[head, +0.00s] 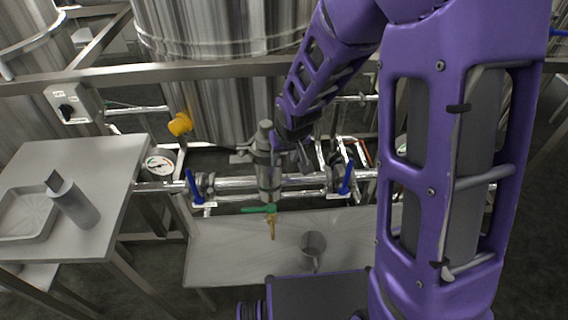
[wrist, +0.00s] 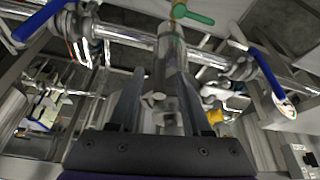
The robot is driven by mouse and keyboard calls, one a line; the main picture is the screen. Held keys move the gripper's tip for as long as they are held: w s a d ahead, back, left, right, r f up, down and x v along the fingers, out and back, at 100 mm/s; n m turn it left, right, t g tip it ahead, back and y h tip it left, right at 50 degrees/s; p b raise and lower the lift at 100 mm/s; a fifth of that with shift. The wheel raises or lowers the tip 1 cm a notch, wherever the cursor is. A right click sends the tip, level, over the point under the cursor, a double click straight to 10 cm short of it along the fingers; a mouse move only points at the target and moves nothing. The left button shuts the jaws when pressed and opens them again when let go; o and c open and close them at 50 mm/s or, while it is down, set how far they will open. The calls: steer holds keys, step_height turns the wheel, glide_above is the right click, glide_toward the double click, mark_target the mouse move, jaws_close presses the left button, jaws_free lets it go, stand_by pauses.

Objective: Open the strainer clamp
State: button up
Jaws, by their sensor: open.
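The strainer (head: 264,180) is an upright steel body in the horizontal pipe line, with a clamp (head: 262,157) around its upper part. In the wrist view the strainer (wrist: 170,55) stands straight ahead. A small metal clamp part (wrist: 158,103), perhaps its wing nut, shows between my fingers. My gripper (head: 290,158) is at the strainer's right side in the head view. In the wrist view my gripper (wrist: 158,85) is open, one finger on each side of the clamp part. I cannot tell whether either finger touches it. My wrist hides part of the clamp's right side.
Blue-handled valves (head: 194,188) (head: 346,179) flank the strainer. A green-handled drain valve (head: 258,209) hangs below it. A metal cup (head: 313,247) stands on the low bench (head: 225,262). A side table (head: 110,165) at left holds a tray (head: 22,232) and a grey cylinder (head: 76,206).

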steer(key=shift+w+f, duration=0.15)
steer(key=shift+f, duration=0.25)
jaws_close()
stand_by(1.3)
